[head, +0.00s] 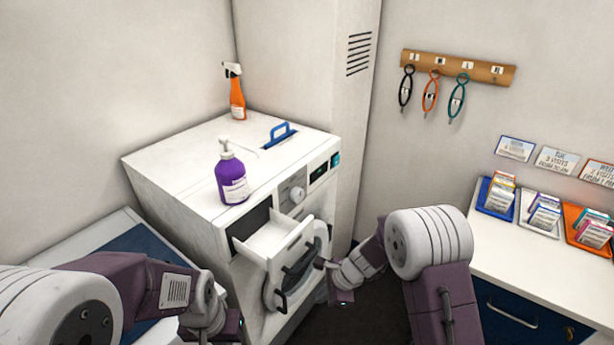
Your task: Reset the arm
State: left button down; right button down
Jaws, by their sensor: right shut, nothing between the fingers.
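My right arm reaches in from the lower right. Its gripper (328,279) is shut and empty, in front of the white washing machine (190,165), just right of its pulled-out drawer (272,240). A small gap seems to lie between the gripper and the drawer's dark handle (298,258), though depth is hard to judge. My left arm comes in from the lower left. Its gripper (222,327) hangs low at the bottom edge, left of the machine's round door (300,280); its fingers do not show clearly enough to tell their opening.
A purple pump bottle (232,180), an orange spray bottle (237,98) and a blue handle (281,133) are on the machine top. A counter (490,245) with card trays stands right. Tools hang on a wooden rack (457,67). Dark floor (350,325) lies between machine and counter.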

jog(key=s+d+r+n+h, duration=0.2)
jog(key=s+d+r+n, duration=0.55)
jog(key=r, duration=0.25)
pick_arm(q)
jog(key=shift+s, duration=0.25)
pick_arm(e)
jog(key=s+d+f+n+g+h, duration=0.1)
jog(key=s+d+n+h, duration=0.1)
jog(key=s+d+n, duration=0.4)
jog(key=s+n, duration=0.3)
jog(key=shift+s+f, duration=0.35)
pick_arm(q)
jog(key=shift+s+r, duration=0.1)
jog(key=shift+s, duration=0.05)
pick_arm(e)
jog(key=shift+s+n, duration=0.1)
jog(key=shift+n, duration=0.15)
